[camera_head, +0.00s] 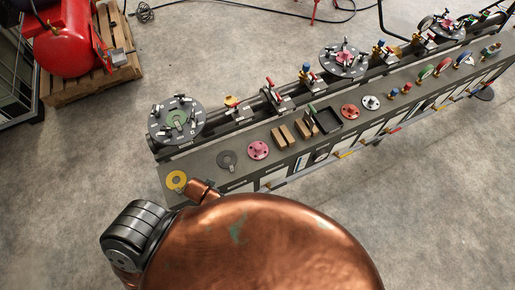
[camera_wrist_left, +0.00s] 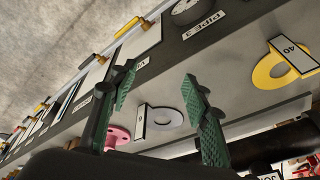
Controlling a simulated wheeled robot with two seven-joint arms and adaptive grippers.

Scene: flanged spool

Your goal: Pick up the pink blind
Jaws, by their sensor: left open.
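The pink blind (camera_head: 258,150) is a round pink disc with small holes and a raised middle. It lies on the grey bench top in the head view, just right of a dark grey ring (camera_head: 227,160). In the left wrist view the pink blind (camera_wrist_left: 117,136) is at the lower left, partly hidden behind a finger. My left gripper (camera_wrist_left: 160,78) is open and empty, its two green-padded fingers apart over the bench. The grey ring (camera_wrist_left: 164,122) shows between the fingers. The left gripper's fingers cannot be made out in the head view. My right gripper is in neither view.
A yellow ring (camera_head: 176,180) lies at the bench's near left end. Brown blocks (camera_head: 283,136), a black tray (camera_head: 325,121) and a red disc (camera_head: 350,111) lie right of the blind. A flanged spool with studded flange (camera_head: 176,120) runs along the back.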

